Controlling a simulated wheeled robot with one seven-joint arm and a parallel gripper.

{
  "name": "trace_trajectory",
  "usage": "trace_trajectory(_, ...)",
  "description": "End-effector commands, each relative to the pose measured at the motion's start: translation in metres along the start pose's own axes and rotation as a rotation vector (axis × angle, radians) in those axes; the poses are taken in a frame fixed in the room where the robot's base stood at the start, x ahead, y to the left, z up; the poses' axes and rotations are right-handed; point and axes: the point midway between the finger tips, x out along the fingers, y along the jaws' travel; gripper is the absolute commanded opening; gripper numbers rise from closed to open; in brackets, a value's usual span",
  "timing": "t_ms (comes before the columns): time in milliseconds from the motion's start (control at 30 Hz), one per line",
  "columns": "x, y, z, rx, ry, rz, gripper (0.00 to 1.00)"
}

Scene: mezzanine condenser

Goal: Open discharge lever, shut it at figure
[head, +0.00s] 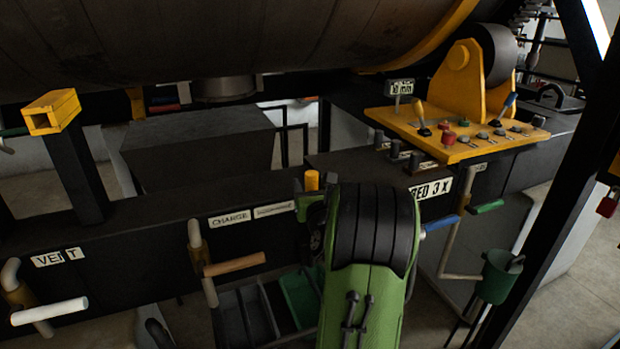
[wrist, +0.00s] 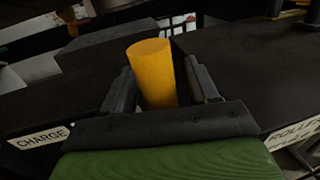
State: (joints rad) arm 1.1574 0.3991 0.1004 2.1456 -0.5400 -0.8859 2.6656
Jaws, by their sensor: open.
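My gripper (wrist: 160,68) is open, its two dark fingers on either side of an upright yellow cylinder (wrist: 152,60); I cannot tell whether they touch it. In the head view the cylinder (head: 312,180) stands on the dark beam, just beyond my green arm, which hides most of the gripper. No lever in view is legibly marked discharge. A lever with a wooden handle (head: 235,264) hangs below the CHARGE label (head: 230,219). A smaller label (head: 273,210) beside it is too small to read. A blue handle (head: 440,223) shows just right of my arm.
A white-handled lever (head: 50,311) hangs below the VENT label (head: 56,258). A green handle (head: 487,207) and a green bucket (head: 497,276) are at right. A yellow control panel (head: 460,145) carries a small sign (head: 400,87), apparently reading 10 mm. A large drum (head: 200,40) spans above.

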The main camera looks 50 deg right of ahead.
Motion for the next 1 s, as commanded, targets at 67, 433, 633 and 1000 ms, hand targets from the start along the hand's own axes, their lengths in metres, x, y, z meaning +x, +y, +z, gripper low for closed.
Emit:
trace_trajectory(67, 0.0066, 0.0008, -0.0001, 0.001, 0.001, 0.002, 0.59)
trace_trajectory(433, 0.0086, 0.0004, -0.0009, 0.001, 0.001, 0.001, 0.44)
trace_trajectory(633, 0.0084, 0.0004, -0.0009, 0.001, 0.001, 0.001, 0.13)
trace_trajectory(1000, 0.0089, -0.0024, -0.0021, 0.002, -0.007, -0.001, 0.0)
